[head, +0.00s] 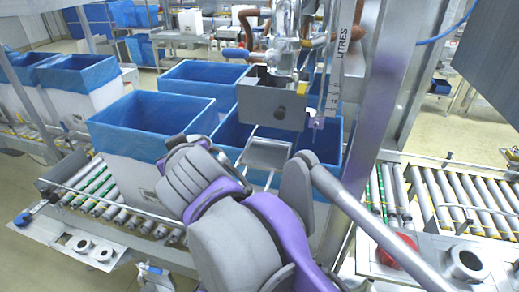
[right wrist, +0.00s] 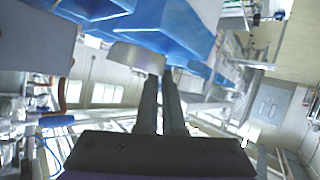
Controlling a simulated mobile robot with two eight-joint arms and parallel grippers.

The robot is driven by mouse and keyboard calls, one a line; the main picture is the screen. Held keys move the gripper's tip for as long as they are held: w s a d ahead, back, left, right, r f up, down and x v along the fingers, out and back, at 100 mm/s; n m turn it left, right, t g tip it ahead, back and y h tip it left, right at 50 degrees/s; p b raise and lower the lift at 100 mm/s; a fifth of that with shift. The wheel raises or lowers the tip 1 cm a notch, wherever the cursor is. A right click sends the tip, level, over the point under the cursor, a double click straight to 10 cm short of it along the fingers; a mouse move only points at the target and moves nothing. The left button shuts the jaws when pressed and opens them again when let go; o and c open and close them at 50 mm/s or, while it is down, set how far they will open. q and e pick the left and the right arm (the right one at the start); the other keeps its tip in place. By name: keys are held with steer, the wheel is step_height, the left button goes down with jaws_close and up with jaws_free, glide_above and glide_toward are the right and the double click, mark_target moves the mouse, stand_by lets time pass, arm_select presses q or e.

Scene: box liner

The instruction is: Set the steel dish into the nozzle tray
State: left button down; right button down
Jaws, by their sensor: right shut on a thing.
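My right gripper (right wrist: 163,76) shows in the right wrist view with its two dark fingers close together, shut on the steel dish. The steel dish (right wrist: 137,57) is a pale metal piece at the fingertips, reaching out to the left of them. In the head view my right arm covers the middle, and I cannot make out its fingertips or the dish there. The nozzle tray (head: 268,153) is a small flat grey metal tray on rods, below the grey nozzle block and over a blue-lined box. My left gripper is in neither view.
Blue-lined white boxes (head: 150,125) stand on the roller conveyor (head: 98,190) at left, with another blue-lined box (head: 232,130) under the nozzle. The grey nozzle block (head: 272,104) hangs close above the tray. A steel post (head: 372,80) and slanting rail stand at right.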

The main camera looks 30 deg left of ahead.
steer(key=w+d, duration=0.5)
steer(key=w, duration=0.2)
glide_above(259, 161)
step_height(259, 161, down, 2)
steer(key=shift+s+a+f, duration=0.1)
steer(key=shift+f, duration=0.05)
step_height(259, 161, down, 4)
steer(key=shift+a+r, duration=0.1)
steer(key=shift+f+p, duration=0.3)
steer(key=shift+f, duration=0.1)
steer(key=c, duration=1.5)
jaws_free()
steer(key=o, duration=0.5)
steer(key=shift+o, duration=0.2)
steer(key=shift+d, duration=0.2)
